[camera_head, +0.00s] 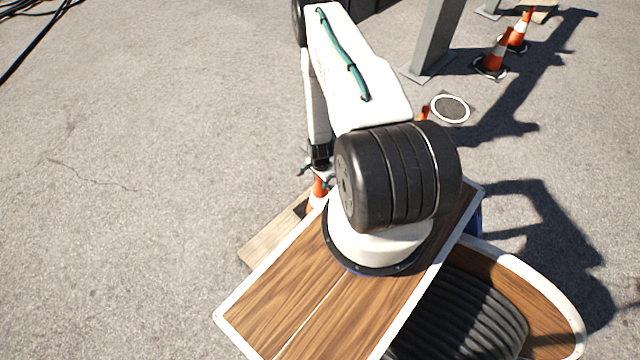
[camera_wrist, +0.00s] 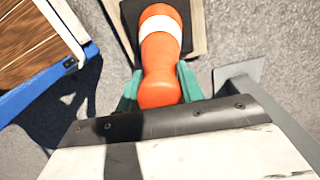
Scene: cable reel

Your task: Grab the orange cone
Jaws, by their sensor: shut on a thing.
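The orange cone (camera_wrist: 160,55) with a white band is in the middle of the wrist view, narrow end towards me. Its dark square base lies over a light wooden board. The green fingers of my gripper (camera_wrist: 158,84) are on both sides of the cone, shut on it near its top.
Two more orange and white cones (camera_head: 495,57) (camera_head: 519,32) stand at the upper right, near a grey post (camera_head: 434,40). Black cables (camera_head: 38,38) lie at the upper left. The pavement on the left is open.

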